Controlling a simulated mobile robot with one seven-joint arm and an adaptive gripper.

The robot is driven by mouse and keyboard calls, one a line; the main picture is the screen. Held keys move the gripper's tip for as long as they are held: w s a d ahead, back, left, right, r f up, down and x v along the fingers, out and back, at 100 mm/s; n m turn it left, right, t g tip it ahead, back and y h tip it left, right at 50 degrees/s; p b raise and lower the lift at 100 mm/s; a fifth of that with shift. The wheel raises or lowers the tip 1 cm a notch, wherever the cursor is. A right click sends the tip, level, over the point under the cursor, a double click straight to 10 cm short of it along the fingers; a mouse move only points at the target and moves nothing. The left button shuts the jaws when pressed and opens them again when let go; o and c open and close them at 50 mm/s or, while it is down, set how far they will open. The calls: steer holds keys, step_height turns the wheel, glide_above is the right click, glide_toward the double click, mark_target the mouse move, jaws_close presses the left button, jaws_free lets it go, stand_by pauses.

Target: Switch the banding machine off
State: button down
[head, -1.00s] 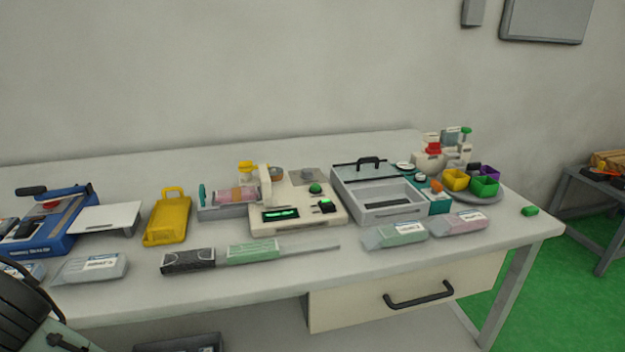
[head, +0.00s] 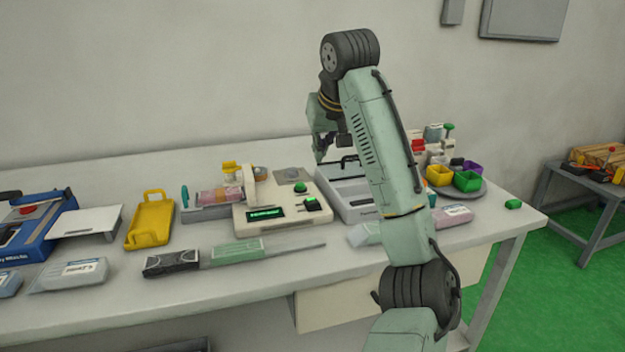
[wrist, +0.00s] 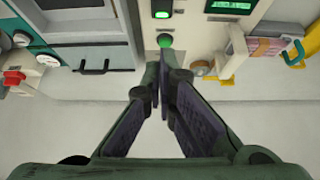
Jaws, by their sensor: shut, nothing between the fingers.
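The banding machine (head: 245,222) is a cream unit in the middle of the table. It has a lit green display (head: 266,213), a black switch with a green light (head: 312,204) and a round green button (head: 300,187). In the wrist view the machine (wrist: 190,32) is at the top, with the lit switch (wrist: 162,14) at the edge and the green button (wrist: 166,41) just beyond my fingertips. My gripper (wrist: 167,62) is shut and empty. In the head view my gripper (head: 319,158) hangs above the machine's back right side; contact is not visible.
A grey lidded box (head: 345,196) stands close right of the machine, partly behind my arm. Yellow (head: 439,176) and green (head: 467,181) bins sit farther right. A yellow tray (head: 149,224) and a blue device (head: 35,235) stand left.

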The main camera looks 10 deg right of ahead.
steer(key=p, duration=0.2)
glide_above(314, 201)
step_height(314, 201, down, 8)
steer(key=shift+r, duration=0.1)
step_height(314, 201, down, 4)
steer(key=shift+s+r, duration=0.15)
steer(key=shift+r, duration=0.1)
steer(key=shift+f, duration=0.45)
